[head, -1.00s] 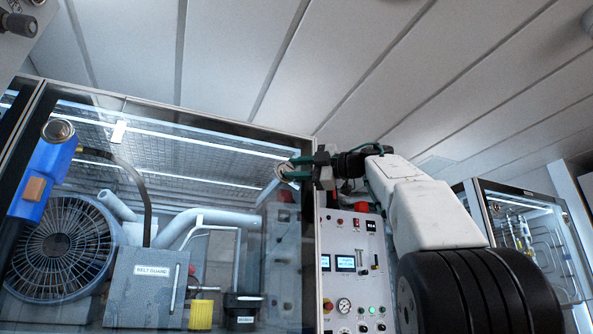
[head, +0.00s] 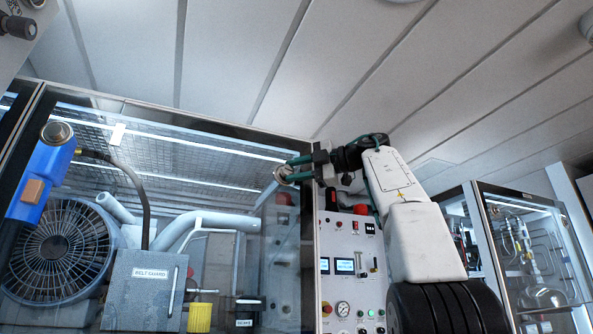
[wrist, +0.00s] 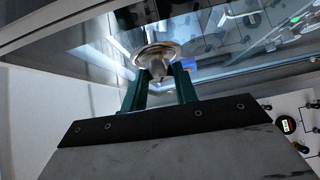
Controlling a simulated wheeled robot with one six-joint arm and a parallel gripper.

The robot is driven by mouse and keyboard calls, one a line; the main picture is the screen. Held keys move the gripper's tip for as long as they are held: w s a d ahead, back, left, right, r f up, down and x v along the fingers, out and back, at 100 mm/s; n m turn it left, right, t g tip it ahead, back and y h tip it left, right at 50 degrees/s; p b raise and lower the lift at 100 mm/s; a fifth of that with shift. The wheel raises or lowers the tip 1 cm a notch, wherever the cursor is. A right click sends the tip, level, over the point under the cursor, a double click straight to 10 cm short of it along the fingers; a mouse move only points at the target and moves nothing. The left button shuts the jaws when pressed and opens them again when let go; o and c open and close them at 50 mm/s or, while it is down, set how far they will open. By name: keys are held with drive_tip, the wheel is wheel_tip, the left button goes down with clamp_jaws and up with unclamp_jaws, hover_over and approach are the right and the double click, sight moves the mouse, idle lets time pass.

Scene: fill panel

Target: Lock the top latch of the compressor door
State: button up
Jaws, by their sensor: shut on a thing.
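The compressor door (head: 215,215) is a clear glass panel in a dark frame, closed across the machine in the head view. The top latch (head: 285,174) is a round metallic piece near the door's upper right corner. My gripper (head: 290,171) has green fingers and reaches it from the right. In the wrist view the latch (wrist: 156,57) is a silver disc with a central knob, and my gripper (wrist: 159,75) is shut on it with a finger on each side. The exact angle of the latch is hard to read.
A control panel (head: 352,262) with displays, a gauge and buttons stands right of the door, below my arm. A blue device (head: 42,178) is at the far left. A second glass cabinet (head: 525,245) is at the right. The ceiling (head: 330,60) is above.

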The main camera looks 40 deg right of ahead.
drive_tip(key=o, duration=1)
drive_tip(key=shift+c, duration=0.2)
drive_tip(key=v, duration=0.7)
drive_tip(key=shift+s, duration=0.3)
drive_tip(key=shift+d, duration=0.2)
